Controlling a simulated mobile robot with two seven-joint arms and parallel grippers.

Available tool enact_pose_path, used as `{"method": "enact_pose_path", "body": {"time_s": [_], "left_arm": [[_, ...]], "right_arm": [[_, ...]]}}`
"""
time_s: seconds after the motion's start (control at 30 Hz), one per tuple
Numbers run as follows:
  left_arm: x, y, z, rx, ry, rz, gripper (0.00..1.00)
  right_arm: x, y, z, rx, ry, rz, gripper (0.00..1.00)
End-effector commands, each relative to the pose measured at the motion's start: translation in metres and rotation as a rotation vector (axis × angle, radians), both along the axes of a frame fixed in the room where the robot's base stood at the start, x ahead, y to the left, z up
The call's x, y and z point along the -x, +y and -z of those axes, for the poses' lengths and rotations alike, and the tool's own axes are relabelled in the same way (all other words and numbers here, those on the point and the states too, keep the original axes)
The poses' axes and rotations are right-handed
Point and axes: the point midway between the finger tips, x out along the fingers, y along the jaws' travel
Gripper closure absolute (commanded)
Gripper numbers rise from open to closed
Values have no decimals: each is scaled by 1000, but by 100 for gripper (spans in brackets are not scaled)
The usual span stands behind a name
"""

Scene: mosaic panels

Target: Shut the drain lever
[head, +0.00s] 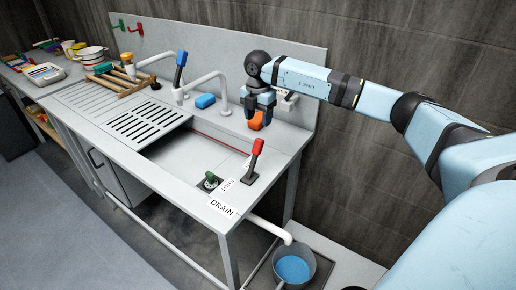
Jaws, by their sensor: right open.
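The drain lever (256,154) has a red grip on a dark stem and base, at the sink's front right corner. It stands up, tilted slightly right. A white DRAIN label (222,207) lies in front of it, with a smaller label (228,186) beside it that seems to read SHUT. Another small label behind the lever is partly hidden. My right gripper (260,110) is open, pointing down behind and above the lever, apart from it. An orange block-like thing (257,121) shows just below its fingers; I cannot tell whether they touch. My left gripper is out of view.
A bucket (292,268) with blue liquid is under the drain pipe (270,228). Air around the red lever is clear.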

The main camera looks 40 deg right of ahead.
Motion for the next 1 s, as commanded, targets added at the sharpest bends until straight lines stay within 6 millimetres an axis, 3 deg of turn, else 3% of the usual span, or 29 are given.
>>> {"method": "enact_pose_path", "body": {"time_s": [0.5,0.7,1.0], "left_arm": [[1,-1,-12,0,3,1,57],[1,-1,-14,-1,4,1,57],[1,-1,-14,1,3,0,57]], "right_arm": [[1,2,102,-5,1,-5,45],[0,2,120,-6,0,-4,45],[0,2,124,-6,-1,-5,45]]}}
